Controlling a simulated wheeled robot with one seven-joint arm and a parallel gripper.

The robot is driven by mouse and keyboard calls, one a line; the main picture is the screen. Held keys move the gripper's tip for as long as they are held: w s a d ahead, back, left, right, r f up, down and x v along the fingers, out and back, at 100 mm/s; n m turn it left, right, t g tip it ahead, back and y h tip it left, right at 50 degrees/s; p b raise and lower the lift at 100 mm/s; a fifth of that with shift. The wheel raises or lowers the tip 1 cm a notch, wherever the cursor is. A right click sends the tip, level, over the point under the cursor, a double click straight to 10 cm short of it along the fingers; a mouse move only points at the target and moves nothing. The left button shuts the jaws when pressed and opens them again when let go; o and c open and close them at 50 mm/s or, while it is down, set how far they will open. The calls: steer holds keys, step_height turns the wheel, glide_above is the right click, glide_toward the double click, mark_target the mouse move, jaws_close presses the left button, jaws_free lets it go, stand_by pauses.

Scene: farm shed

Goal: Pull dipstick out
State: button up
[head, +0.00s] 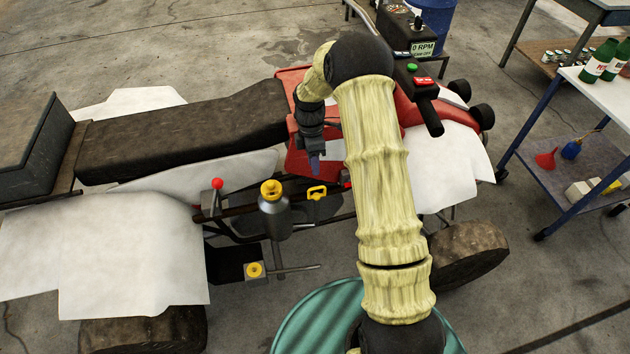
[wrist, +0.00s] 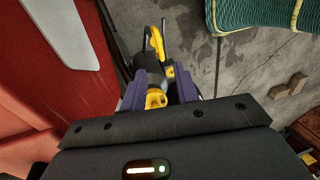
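The dipstick appears to be the yellow loop handle (head: 317,192) low on the near side of the red vehicle. My gripper (head: 315,166) points down just above it in the head view, apparently apart from it. In the wrist view, the two purple fingers (wrist: 160,92) are spread, with a gap between them. A small yellow piece (wrist: 156,101) shows in that gap, and a yellow loop (wrist: 155,42) shows beyond the fingertips. I cannot tell which of these is the dipstick handle, and no contact is clear. The dipstick's shaft is hidden.
A grey bottle (head: 274,218) with a yellow cap stands left of the loop. A red-knobbed lever (head: 217,184) and another yellow cap (head: 254,270) are near. Red bodywork (wrist: 35,65) is close on the left in the wrist view. White panels (head: 130,255) flank the vehicle.

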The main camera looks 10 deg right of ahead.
glide_above(315, 195)
step_height(315, 195, down, 7)
steer(key=shift+w+f, duration=0.1)
steer(key=shift+f, duration=0.1)
jaws_close()
